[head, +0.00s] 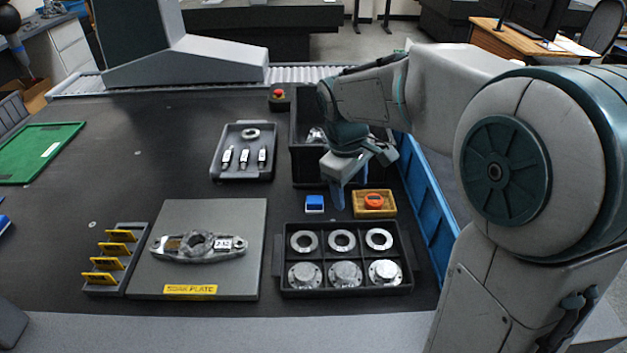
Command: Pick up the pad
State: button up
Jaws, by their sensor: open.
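A small blue block with a white lower part (315,204) lies on the dark table top, and it may be the pad. A round orange piece (374,200) sits in a small yellow-brown tray (376,212) to its right. I cannot tell for certain which of these the task calls the pad. My gripper (340,192) points down between the two, apart from the orange piece. It is open and I see nothing held in it. One finger shows clearly; the other is hard to make out. Its height above the table is hard to judge.
A black compartment tray (343,262) with metal rings and flanges is in front. A grey plate (195,285) carries a metal casting (198,246). A dark bin (302,168) stands behind my gripper, and a grey tray (232,172) left of it. The left table middle is clear.

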aim_at(315, 199)
jog(key=w+a+f+n+y, duration=0.1)
jog(key=w+a+f+n, duration=0.25)
jog(key=w, duration=0.45)
jog(key=w+a+f+n+y, duration=0.1)
jog(key=w+a+f+n, duration=0.2)
jog(key=w+n, duration=0.35)
jog(key=shift+m+g, duration=0.4)
jog(key=shift+m, duration=0.5)
jog(key=f, duration=0.4)
jog(key=w+f+b, duration=0.1)
jog(key=f, duration=0.4)
jog(key=f+b, duration=0.1)
jog(key=f, duration=0.3)
jog(key=shift+w+a+f, duration=0.1)
jog(key=shift+w+f, duration=0.2)
jog(key=shift+f, duration=0.05)
jog(key=c, duration=1.1)
